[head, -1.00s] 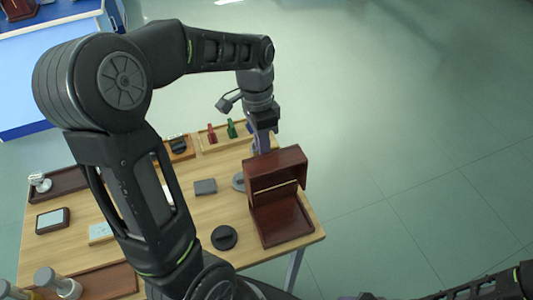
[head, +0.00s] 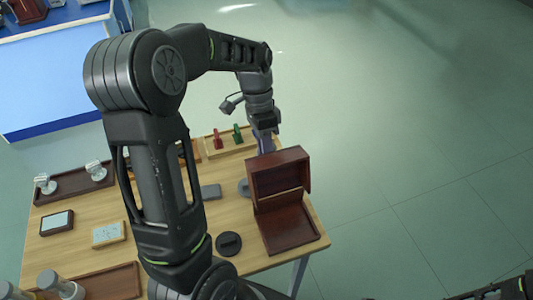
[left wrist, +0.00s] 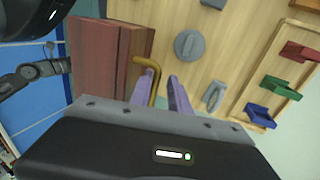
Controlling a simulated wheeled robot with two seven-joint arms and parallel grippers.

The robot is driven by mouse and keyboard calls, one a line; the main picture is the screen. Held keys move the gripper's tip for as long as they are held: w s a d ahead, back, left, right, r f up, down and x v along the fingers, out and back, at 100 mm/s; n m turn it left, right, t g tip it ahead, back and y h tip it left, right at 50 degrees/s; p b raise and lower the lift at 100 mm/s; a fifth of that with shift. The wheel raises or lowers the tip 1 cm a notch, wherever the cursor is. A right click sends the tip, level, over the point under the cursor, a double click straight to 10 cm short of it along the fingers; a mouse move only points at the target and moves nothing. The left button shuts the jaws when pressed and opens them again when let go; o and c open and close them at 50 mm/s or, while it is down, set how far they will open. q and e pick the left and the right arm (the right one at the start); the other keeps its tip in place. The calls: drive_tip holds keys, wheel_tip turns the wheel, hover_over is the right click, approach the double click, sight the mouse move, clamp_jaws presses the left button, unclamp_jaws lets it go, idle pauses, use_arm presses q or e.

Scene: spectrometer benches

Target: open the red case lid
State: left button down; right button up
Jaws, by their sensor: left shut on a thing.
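The dark red case (head: 288,226) sits at the right end of the wooden table in the head view. Its lid (head: 281,171) is raised and stands up over the back of the base, so the open front shows. My left gripper (head: 265,147) is behind the lid, its fingertips partly hidden by it. In the left wrist view the two purple fingers (left wrist: 164,84) are at a bent brass handle (left wrist: 151,92) beside the red lid (left wrist: 112,57), and the gripper is shut on that handle. My right gripper is out of view.
A tray with red and green pieces (head: 228,144) stands at the back. A black round object (head: 228,243) lies left of the case, and a grey block (head: 210,191) lies behind it. Open floor (head: 430,150) lies right of the table.

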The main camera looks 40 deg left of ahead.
use_arm(q)
drive_tip(key=shift+w+a+f, duration=0.2)
drive_tip(key=shift+a+f, duration=0.05)
drive_tip(key=shift+a, duration=0.4)
drive_tip(key=c, duration=1.6)
unclamp_jaws()
drive_tip(key=shift+c, duration=0.2)
drive_tip(key=shift+o, duration=0.6)
drive_tip(key=shift+w+a+f, duration=0.15)
drive_tip(key=shift+w+a, duration=0.1)
drive_tip(key=shift+d, duration=0.15)
